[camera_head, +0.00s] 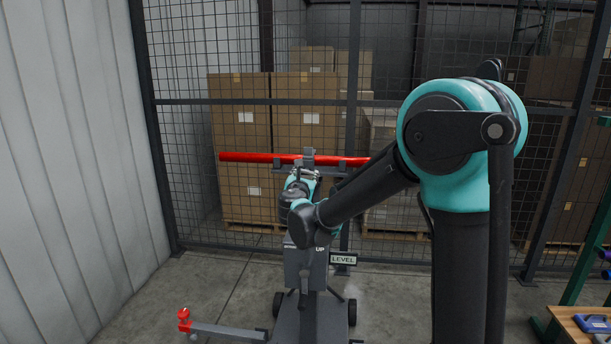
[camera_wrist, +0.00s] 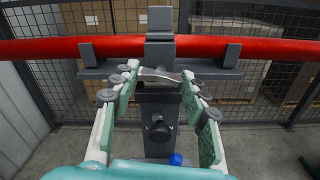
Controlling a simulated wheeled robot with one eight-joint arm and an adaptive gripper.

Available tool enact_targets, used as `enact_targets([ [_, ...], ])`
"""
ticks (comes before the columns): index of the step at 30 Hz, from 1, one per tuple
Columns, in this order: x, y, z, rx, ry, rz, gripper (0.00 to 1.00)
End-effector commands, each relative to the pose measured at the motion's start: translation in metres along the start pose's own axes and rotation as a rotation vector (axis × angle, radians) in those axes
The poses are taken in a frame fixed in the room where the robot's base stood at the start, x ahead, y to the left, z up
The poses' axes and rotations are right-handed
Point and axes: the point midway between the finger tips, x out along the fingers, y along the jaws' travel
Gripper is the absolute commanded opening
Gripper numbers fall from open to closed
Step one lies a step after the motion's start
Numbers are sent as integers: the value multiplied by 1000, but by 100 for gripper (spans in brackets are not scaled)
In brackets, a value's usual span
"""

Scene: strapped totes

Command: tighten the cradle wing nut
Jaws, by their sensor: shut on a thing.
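The silver wing nut (camera_wrist: 160,74) sits at the front of the grey cradle (camera_wrist: 160,51), just below a long red bar. My gripper (camera_wrist: 162,77) reaches in from below, with one green-padded finger on each side of the wing nut. The fingertips meet the ends of its wings, so the gripper is shut on it. In the head view my gripper (camera_head: 304,174) is at the cradle, in front of the red bar (camera_head: 250,157). The wing nut is too small to make out there. The red bar (camera_wrist: 60,48) lies level across the cradle between upright grey lugs.
Below the cradle is a grey post with a black knob (camera_wrist: 159,130) and a blue ball (camera_wrist: 176,159). The wheeled stand (camera_head: 298,266) carries "UP" and "LEVEL" labels. Wire mesh fencing and stacked boxes (camera_head: 240,125) stand behind. A wooden bench (camera_head: 565,318) is at lower right.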

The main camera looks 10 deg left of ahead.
Motion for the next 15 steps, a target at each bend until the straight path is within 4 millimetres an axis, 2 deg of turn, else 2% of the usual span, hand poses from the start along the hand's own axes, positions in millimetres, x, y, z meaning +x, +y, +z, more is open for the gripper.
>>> enact_targets([
  [15, 0, 0, 0, 484, 0, 0, 16],
])
